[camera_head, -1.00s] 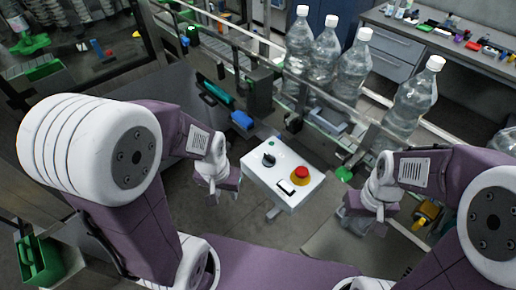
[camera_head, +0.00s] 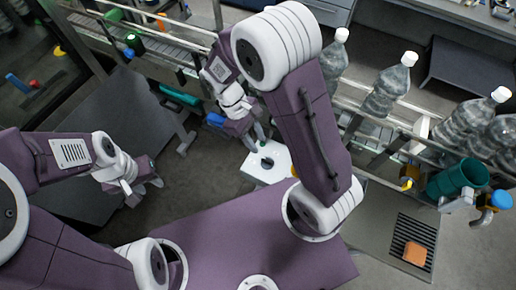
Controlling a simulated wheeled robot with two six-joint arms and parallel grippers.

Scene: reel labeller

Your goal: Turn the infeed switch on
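The white control box (camera_head: 256,172) stands in the middle of the picture, partly covered by my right arm. Its black rotary switch (camera_head: 267,162) shows on the top face; which way the knob points is too small to tell. My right gripper (camera_head: 256,143) points down just beyond the box's far edge, close to the switch and seemingly apart from it. Its fingers are too small to judge. The red button is hidden behind my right arm; only a bit of its yellow collar (camera_head: 294,171) shows. My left gripper (camera_head: 147,193) is open and empty, well left of the box.
A conveyor rail with several clear bottles (camera_head: 388,85) runs behind and right of the box. A green cup (camera_head: 458,179) and an orange block (camera_head: 415,254) on a grate are at the right. Open floor lies left of the box.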

